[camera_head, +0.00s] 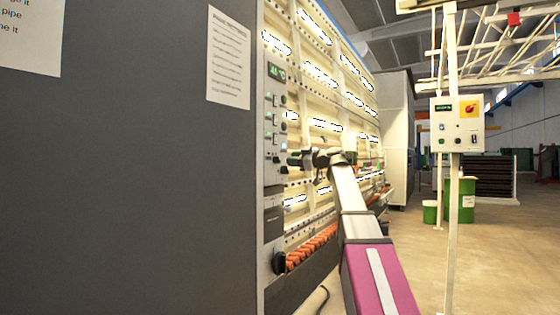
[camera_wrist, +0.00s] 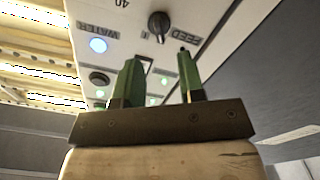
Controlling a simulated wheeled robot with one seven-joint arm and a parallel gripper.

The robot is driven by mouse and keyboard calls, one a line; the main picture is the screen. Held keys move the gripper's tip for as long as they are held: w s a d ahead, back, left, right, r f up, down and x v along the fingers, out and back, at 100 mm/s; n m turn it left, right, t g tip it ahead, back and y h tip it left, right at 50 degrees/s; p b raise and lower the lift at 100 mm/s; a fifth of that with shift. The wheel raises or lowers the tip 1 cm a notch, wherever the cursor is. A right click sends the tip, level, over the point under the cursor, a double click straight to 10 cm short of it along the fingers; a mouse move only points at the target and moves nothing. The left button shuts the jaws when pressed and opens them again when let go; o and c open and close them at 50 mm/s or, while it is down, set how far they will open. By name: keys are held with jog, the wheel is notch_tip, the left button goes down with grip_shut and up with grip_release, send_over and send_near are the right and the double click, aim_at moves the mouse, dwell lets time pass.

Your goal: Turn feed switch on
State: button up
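The control panel (camera_head: 274,125) is a narrow grey column with a green display, small lights and dark knobs. It fills the top of the wrist view (camera_wrist: 215,12), with its lettering upside down. The FEED label (camera_wrist: 187,32) is right of a black knob (camera_wrist: 158,25); I cannot tell for sure whether this knob is the feed switch. My gripper (camera_wrist: 158,58) has two green fingers, apart with nothing held between them. The knob appears just beyond the gap between the fingertips. In the head view, my gripper (camera_head: 305,159) is beside the lower panel; contact cannot be told.
A WATER label (camera_wrist: 96,32), a blue light (camera_wrist: 98,45) and a round dark button (camera_wrist: 98,77) are left of the fingers. A dark grey wall (camera_head: 130,160) is left of the panel. A post-mounted control box (camera_head: 457,124) and green drums (camera_head: 467,210) stand right, with open floor around.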

aim_at(279, 159)
jog(key=x, duration=0.6)
jog(key=shift+w+a, duration=0.2)
jog(key=shift+a, duration=0.05)
jog(key=c, duration=0.5)
